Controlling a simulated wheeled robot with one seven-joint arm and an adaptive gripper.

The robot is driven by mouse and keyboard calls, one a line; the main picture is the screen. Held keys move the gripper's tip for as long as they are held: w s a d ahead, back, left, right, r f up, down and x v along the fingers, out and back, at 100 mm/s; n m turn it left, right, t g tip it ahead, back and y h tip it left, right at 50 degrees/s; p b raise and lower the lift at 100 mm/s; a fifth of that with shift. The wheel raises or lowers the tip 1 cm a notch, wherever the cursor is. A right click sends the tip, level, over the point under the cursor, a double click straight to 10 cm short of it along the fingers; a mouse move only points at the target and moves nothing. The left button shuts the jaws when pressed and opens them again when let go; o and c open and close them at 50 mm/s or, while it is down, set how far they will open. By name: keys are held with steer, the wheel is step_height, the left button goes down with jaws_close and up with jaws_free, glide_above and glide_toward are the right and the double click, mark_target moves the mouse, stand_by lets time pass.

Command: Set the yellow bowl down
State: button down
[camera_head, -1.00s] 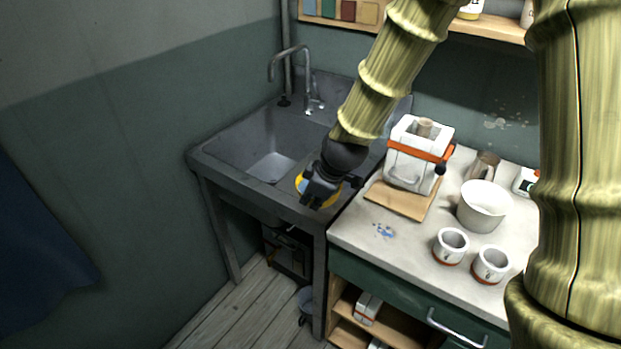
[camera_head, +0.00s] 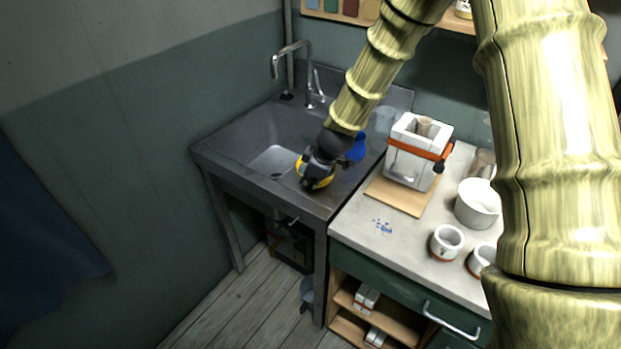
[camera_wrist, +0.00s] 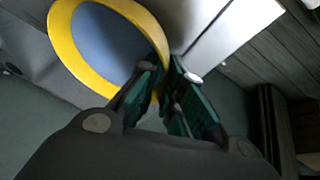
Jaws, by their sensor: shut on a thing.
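The yellow bowl (camera_head: 327,182) is in my gripper (camera_head: 313,176), over the right front part of the grey sink unit in the head view. My gripper hides much of the bowl there. In the wrist view the bowl (camera_wrist: 88,78) shows a yellow rim and a blue-grey inside. My gripper (camera_wrist: 168,75) is shut on the bowl's rim at its right side. I cannot tell whether the bowl touches the sink surface.
The sink basin (camera_head: 275,158) lies left of my gripper, with a tap (camera_head: 290,58) behind. A blue object (camera_head: 357,148) stands behind my gripper. To the right, the counter holds a strapped white mould (camera_head: 415,155) on a board, a white bucket (camera_head: 478,205) and cups (camera_head: 447,242).

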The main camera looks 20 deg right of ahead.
steer(key=shift+f, duration=0.35)
steer(key=shift+f, duration=0.1)
steer(key=c, duration=1.6)
jaws_free()
steer(key=shift+o, duration=0.2)
steer(key=shift+r, duration=0.2)
steer(key=b+v, duration=0.2)
steer(key=v, duration=1)
steer(key=shift+s+f, duration=0.1)
